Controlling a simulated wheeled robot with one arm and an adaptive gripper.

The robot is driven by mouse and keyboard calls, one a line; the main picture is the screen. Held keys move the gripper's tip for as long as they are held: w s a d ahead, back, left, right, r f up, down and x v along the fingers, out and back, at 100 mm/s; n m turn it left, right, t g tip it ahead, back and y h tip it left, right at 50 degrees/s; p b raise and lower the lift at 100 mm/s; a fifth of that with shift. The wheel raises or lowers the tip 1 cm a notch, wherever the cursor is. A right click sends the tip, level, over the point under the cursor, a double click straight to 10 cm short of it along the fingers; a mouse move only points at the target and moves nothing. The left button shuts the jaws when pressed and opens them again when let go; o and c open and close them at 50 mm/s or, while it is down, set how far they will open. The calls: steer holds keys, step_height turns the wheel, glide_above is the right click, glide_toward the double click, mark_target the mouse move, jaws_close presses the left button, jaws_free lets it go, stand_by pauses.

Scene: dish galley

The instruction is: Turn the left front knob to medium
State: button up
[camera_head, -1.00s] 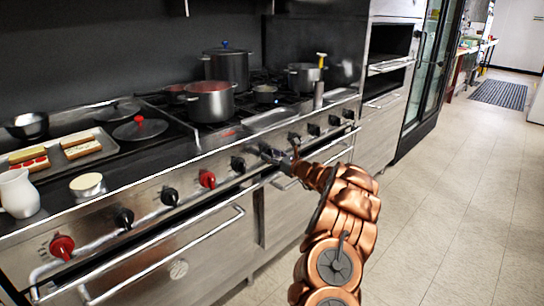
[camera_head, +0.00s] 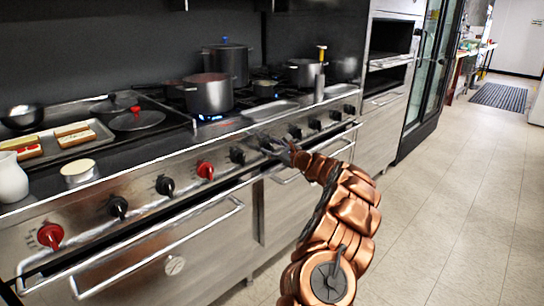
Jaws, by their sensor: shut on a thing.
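The stove front carries a row of knobs, most black and two red. My gripper (camera_head: 274,147) is at the front panel, shut on a knob that its fingers hide; the knob's mark cannot be read. A black knob (camera_head: 237,155) sits just left of my gripper, and another black knob (camera_head: 295,131) sits just right of it. A blue flame (camera_head: 210,117) shows under the large front pot (camera_head: 209,94). Which knob the task calls left front cannot be told for sure from the labels, which are too small to read.
A red knob (camera_head: 205,169) and a far-left red knob (camera_head: 50,235) are on the same panel. Oven handles (camera_head: 160,252) stick out below. A rear pot (camera_head: 226,63) and a right pot (camera_head: 304,72) stand on the stove. The tiled floor (camera_head: 455,190) at right is clear.

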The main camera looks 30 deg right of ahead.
steer(key=n+b, duration=0.6)
steer(key=b, duration=0.1)
steer(key=shift+f, duration=0.2)
steer(key=shift+r+n+b, duration=0.15)
steer(key=shift+n+b, duration=0.95)
steer(key=shift+n, duration=0.1)
steer(key=shift+r, duration=0.1)
steer(key=o, duration=1.2)
